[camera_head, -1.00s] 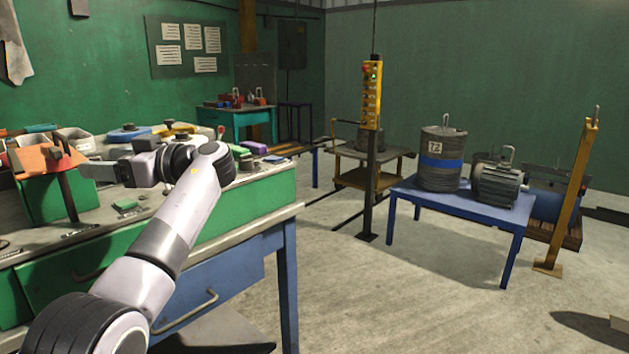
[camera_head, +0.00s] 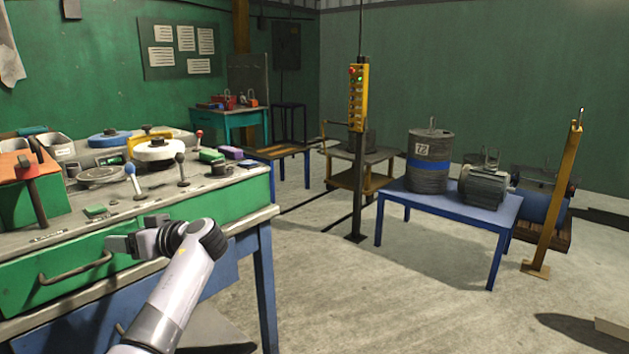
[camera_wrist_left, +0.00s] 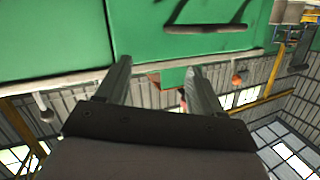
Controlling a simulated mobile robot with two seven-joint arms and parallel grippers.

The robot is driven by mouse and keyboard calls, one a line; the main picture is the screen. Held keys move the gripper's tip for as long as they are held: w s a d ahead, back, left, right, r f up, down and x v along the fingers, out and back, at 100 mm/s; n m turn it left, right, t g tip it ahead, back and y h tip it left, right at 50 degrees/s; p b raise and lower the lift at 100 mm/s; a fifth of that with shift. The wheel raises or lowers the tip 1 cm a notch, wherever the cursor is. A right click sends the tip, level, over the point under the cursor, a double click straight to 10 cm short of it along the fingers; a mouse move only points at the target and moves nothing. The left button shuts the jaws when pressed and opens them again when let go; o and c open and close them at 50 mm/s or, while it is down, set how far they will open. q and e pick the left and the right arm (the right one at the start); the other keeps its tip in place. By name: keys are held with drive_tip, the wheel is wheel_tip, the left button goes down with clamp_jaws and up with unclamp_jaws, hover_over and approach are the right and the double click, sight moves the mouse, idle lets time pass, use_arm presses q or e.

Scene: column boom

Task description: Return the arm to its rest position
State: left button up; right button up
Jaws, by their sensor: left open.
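My left arm comes in from the bottom left of the head view. Its gripper (camera_head: 122,243) is in front of the green workbench drawers, below the worktop edge, pointing left. In the left wrist view the two fingers (camera_wrist_left: 158,82) stand apart with nothing between them. Behind them in that view are the green drawer fronts (camera_wrist_left: 52,45). My right gripper is not in view.
The workbench top (camera_head: 130,212) carries levers, a white round dial (camera_head: 160,150) and small coloured blocks. A drawer handle (camera_head: 75,266) sticks out near the gripper. A yellow button pendant (camera_head: 358,98) hangs right of the bench. Open floor lies between bench and blue table (camera_head: 450,206).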

use_arm(q)
drive_tip(key=s+d+f+m+t+h+p, duration=0.1)
drive_tip(key=s+d+f+m+h, duration=0.2)
drive_tip(key=f, duration=0.6)
drive_tip(key=s+d+f+m+t+h+p, duration=0.1)
drive_tip(key=s+f+m+h+p, duration=0.15)
drive_tip(key=s+f+m, duration=0.4)
drive_tip(key=s+d+f+m+t+h+p, duration=0.1)
drive_tip(key=s+d+f+t+h, duration=0.2)
drive_tip(key=f, duration=0.8)
drive_tip(key=s+d+r+m+h+p, duration=0.1)
drive_tip(key=s+d+h, duration=0.3)
drive_tip(key=s, duration=0.7)
drive_tip(key=s+d+m+h+p, duration=0.2)
drive_tip(key=s+d+h, duration=0.2)
drive_tip(key=s, duration=0.7)
drive_tip(key=shift+s+d+r+p, duration=0.15)
drive_tip(key=shift+s+r+p, duration=0.15)
drive_tip(key=shift+s+r, duration=0.05)
